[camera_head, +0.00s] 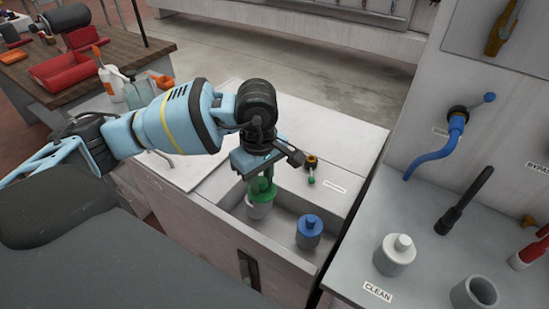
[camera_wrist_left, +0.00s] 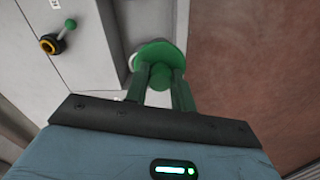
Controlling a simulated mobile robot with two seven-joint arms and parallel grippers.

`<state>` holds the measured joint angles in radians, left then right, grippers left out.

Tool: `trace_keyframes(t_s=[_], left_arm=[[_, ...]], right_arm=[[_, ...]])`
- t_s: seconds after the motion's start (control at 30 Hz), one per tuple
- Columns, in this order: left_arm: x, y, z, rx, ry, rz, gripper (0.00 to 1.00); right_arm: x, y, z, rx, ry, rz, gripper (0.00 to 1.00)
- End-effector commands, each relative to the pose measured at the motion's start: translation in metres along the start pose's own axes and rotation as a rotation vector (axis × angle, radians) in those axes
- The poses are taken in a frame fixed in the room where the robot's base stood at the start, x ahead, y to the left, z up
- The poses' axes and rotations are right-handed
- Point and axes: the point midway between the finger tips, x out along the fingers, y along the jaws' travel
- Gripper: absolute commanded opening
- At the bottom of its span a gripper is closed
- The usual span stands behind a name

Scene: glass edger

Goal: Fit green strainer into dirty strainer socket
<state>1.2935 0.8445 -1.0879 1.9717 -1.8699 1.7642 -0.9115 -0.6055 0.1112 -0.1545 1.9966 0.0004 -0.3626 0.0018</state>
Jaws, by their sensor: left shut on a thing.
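My left gripper (camera_head: 262,184) points down over the trough and is shut on the green strainer (camera_head: 264,194). In the left wrist view, the two fingers of my left gripper (camera_wrist_left: 162,85) hold the strainer's knob above its round green flange (camera_wrist_left: 158,53). A pale cylindrical part (camera_head: 258,211) shows right below the green flange. I cannot tell whether it is the strainer's body or a socket, nor whether the strainer is seated. No label reading "dirty" is legible. My right gripper is not in view.
A blue-topped strainer (camera_head: 309,229) stands in the trough (camera_head: 283,245) to the right. A white-topped strainer (camera_head: 397,254) sits by the CLEAN label (camera_head: 378,291), beside an empty grey cup (camera_head: 475,293). A small green-tipped valve (camera_head: 311,170) is behind the trough.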

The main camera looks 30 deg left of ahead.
Motion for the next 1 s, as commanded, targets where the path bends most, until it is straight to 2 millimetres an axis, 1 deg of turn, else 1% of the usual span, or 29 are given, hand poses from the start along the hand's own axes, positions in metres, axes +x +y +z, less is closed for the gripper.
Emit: trace_keyframes(t_s=[0.03, 0.1, 0.3, 0.4, 0.5, 0.6, 0.7, 1.0], left_arm=[[-0.001, -0.003, 0.004, 0.109, 0.0, 0.001, 0.0], [0.0, -0.007, 0.01, 0.269, -0.001, 0.001, 0.0], [0.001, -0.021, 0.026, 0.713, -0.005, -0.003, 0.0], [0.001, -0.027, 0.033, 0.903, -0.008, -0.004, 0.0], [0.001, -0.031, 0.038, 1.05, -0.011, -0.005, 0.0], [0.001, -0.035, 0.041, 1.15, -0.013, -0.005, 0.0], [0.002, -0.036, 0.043, 1.203, -0.015, -0.005, 0.0], [0.002, -0.037, 0.043, 1.22, -0.015, -0.005, 0.0]], right_arm=[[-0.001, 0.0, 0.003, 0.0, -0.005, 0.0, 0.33], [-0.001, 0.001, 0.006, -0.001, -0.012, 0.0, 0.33], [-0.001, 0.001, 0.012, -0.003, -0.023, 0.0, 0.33], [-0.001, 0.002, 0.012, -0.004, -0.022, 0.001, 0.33], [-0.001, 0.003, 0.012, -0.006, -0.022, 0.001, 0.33], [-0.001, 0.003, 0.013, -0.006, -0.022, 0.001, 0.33], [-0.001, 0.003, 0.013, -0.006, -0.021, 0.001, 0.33], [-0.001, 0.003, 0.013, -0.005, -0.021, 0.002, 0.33]])
